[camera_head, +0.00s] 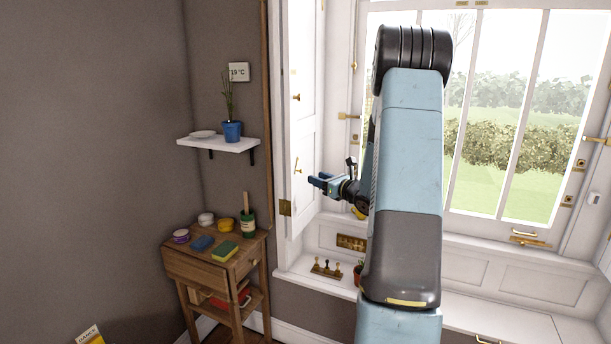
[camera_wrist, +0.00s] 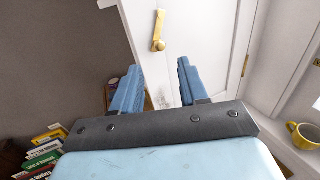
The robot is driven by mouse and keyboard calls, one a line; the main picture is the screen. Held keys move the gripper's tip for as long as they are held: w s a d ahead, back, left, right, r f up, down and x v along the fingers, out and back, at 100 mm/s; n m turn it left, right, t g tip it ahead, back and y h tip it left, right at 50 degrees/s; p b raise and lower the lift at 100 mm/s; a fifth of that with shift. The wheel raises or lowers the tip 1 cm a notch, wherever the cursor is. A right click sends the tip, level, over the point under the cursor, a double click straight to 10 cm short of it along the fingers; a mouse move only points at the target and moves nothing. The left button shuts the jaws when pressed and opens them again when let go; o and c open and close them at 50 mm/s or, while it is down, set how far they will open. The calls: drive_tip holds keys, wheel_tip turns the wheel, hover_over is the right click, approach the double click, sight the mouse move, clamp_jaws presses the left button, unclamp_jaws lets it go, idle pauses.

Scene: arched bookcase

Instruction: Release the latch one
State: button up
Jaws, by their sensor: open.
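A white panelled shutter (camera_head: 303,130) stands open at the left of the window. A brass lever latch (camera_head: 297,167) is on its face; a brass lever also shows in the wrist view (camera_wrist: 158,30), hanging along the white panel beyond my fingertips. Which fitting is latch one I cannot tell. My gripper (camera_head: 316,181) has blue fingers and is just right of the shutter in the head view. In the wrist view its fingers (camera_wrist: 157,80) are apart with nothing between them, short of the lever and not touching it.
A brass window catch (camera_head: 349,116) and a brass pull (camera_head: 528,238) are on the window frame. A wooden side table (camera_head: 196,266) with small items stands left. A yellow mug (camera_wrist: 303,135) is at the wrist view's right; several books (camera_wrist: 42,150) are lower left.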

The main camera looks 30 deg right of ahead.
sight(302, 172)
drive_tip(key=x, duration=0.7)
clamp_jaws()
idle(0.4)
